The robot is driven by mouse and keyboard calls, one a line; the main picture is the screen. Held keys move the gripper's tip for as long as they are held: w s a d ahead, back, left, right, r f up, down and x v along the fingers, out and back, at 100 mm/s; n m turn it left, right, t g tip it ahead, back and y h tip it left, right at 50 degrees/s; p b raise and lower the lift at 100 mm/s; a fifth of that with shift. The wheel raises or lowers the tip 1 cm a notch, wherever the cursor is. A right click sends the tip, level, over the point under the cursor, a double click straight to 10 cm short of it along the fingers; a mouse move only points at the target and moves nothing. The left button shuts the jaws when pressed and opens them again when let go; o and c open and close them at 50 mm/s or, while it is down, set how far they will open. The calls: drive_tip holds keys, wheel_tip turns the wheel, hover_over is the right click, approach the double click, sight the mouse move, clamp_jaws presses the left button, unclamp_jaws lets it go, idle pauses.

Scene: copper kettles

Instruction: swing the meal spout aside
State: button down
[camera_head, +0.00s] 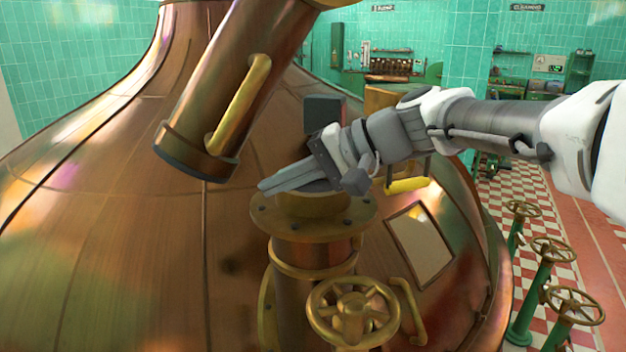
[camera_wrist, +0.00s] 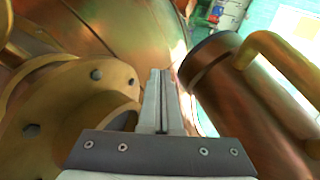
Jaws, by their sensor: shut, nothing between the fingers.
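The meal spout is a thick copper pipe (camera_head: 235,85) slanting down from the top in the head view, with a dark open lower end and a brass handle bar (camera_head: 240,102) along its side. Its end hangs up and to the left of a flanged brass inlet (camera_head: 315,222), not over it. The spout (camera_wrist: 235,100) and its handle (camera_wrist: 285,65) also show at the right of the wrist view. My gripper (camera_head: 264,187) is shut and empty. Its fingers point left, just above the flange in the picture and below the spout's end. I see no clear contact with the spout.
The large copper kettle dome (camera_head: 110,250) fills the left and middle. A brass handwheel (camera_head: 353,311) stands in front of the inlet pipe. A framed hatch window (camera_head: 420,245) and a yellow handle (camera_head: 408,185) lie to the right. Green valve posts (camera_head: 525,305) stand on the checkered floor.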

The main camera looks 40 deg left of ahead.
drive_tip(key=v, duration=0.9)
drive_tip(key=shift+r, duration=0.25)
